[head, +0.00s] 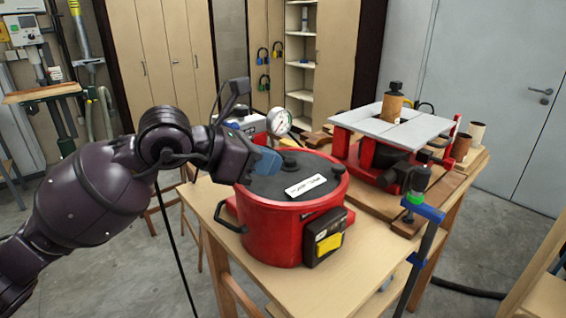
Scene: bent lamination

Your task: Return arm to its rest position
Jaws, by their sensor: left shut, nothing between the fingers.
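My left arm (85,195) comes in from the left, dark purple and bent. My left gripper (268,160) is at its end, shut and empty, with bluish fingertips. It is over the left part of the dark lid of a red pot (270,232). I cannot tell whether the fingertips touch the lid. The pot stands on a wooden workbench (345,275) and has a white label (305,186) on its lid. My right gripper is not in view.
A pressure gauge (279,121) stands behind the pot. A red-framed router table (393,128) is at the back right. A blue clamp (425,211) grips the bench's right edge. Cabinets (162,50) line the back wall. Open floor (480,215) lies right of the bench.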

